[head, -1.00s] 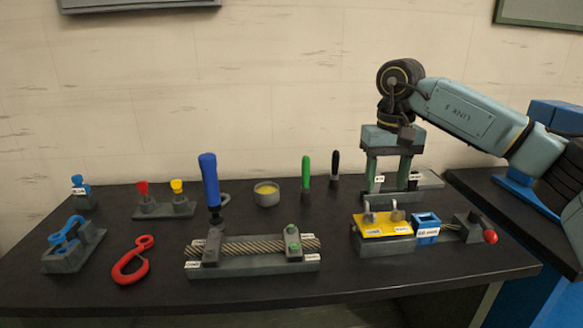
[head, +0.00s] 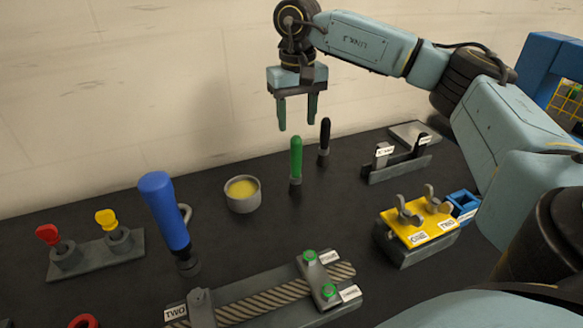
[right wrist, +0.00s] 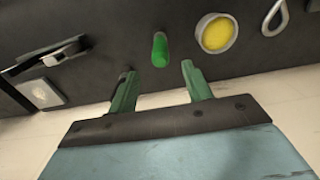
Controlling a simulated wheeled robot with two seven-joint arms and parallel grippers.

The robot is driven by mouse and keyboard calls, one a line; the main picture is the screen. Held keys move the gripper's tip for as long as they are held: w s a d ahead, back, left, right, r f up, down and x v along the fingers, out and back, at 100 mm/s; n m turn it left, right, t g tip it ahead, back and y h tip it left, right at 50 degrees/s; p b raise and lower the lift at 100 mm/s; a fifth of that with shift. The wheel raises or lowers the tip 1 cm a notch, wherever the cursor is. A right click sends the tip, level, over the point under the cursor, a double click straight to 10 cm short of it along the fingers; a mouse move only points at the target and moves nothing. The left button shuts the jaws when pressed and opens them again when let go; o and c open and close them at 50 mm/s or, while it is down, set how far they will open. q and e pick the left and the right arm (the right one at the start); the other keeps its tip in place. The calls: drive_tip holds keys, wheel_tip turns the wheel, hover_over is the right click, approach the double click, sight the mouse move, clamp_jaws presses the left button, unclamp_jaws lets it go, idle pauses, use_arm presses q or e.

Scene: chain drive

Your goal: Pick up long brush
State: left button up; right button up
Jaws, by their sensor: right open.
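A green-handled brush (head: 296,160) stands upright on the table, right of the grease pot. A black-handled brush (head: 324,140) stands upright just behind and right of it. The frames do not clearly show which is the long brush. My right gripper (head: 297,123) is open and empty, pointing down above and behind the green handle. In the right wrist view the green handle (right wrist: 159,48) lies ahead of the gap between the fingertips (right wrist: 158,72), apart from both fingers. My left gripper is out of view.
A grey pot of yellow grease (head: 242,195) stands left of the brushes. A tall blue-handled tool (head: 165,212) stands further left. A rope fixture (head: 265,300) is in front, a yellow block (head: 418,232) and labelled rack (head: 395,165) to the right.

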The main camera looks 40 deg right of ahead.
sight(297, 137)
wheel_tip(297, 137, down, 3)
drive_tip(key=shift+f, duration=1)
wheel_tip(297, 137, down, 4)
drive_tip(key=shift+f+b, duration=0.15)
drive_tip(key=shift+b, duration=0.15)
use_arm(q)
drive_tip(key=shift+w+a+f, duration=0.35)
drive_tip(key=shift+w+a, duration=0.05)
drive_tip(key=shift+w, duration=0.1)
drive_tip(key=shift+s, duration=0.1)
use_arm(e)
drive_tip(key=shift+c, duration=0.3)
drive_tip(key=shift+c, duration=1.1)
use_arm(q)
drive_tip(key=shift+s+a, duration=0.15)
use_arm(e)
drive_tip(key=c, duration=0.8)
